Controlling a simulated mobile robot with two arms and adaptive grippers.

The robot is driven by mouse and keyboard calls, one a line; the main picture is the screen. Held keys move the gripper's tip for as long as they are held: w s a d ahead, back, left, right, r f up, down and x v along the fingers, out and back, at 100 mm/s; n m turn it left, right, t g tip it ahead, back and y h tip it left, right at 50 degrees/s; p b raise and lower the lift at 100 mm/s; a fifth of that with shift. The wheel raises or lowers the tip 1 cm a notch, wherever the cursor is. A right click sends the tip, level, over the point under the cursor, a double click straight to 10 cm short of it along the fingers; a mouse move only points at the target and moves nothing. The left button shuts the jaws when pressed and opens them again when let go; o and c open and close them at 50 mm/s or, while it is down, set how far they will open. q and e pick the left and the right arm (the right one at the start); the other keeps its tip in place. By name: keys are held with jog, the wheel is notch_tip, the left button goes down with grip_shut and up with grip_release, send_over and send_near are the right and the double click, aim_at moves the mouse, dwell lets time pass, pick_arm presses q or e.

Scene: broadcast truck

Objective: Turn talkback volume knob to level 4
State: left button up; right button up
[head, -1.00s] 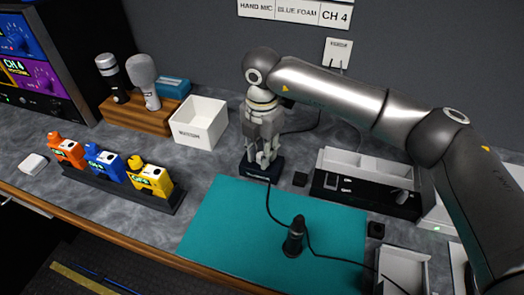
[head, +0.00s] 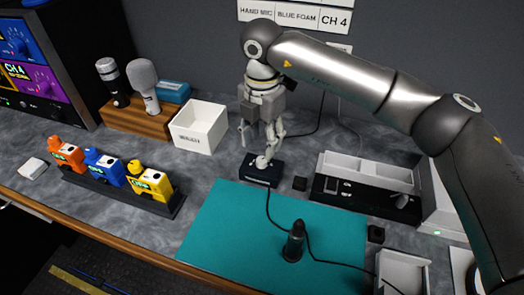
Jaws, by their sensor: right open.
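A small dark box (head: 258,176) stands at the back edge of the teal mat. A pale round knob (head: 262,162) shows on top of it, which I take for the talkback volume knob; its level marks are too small to read. My right gripper (head: 257,141) is above the box, pointing down, with its fingers spread and empty. One finger hangs left of the knob and the other comes down close above it; I cannot tell whether that one touches it. My left gripper is not in view.
A white bin (head: 199,127) and a wooden microphone stand (head: 140,119) are to the left. Coloured beltpacks stand in a dark rack (head: 118,192) at front left. A black microphone (head: 294,241) stands on the teal mat (head: 225,222). A black-fronted tray (head: 365,197) is at right.

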aim_at(262, 159)
notch_tip(262, 159, up, 6)
jog(key=shift+r, duration=0.2)
jog(key=shift+f, duration=0.1)
dwell(0.4)
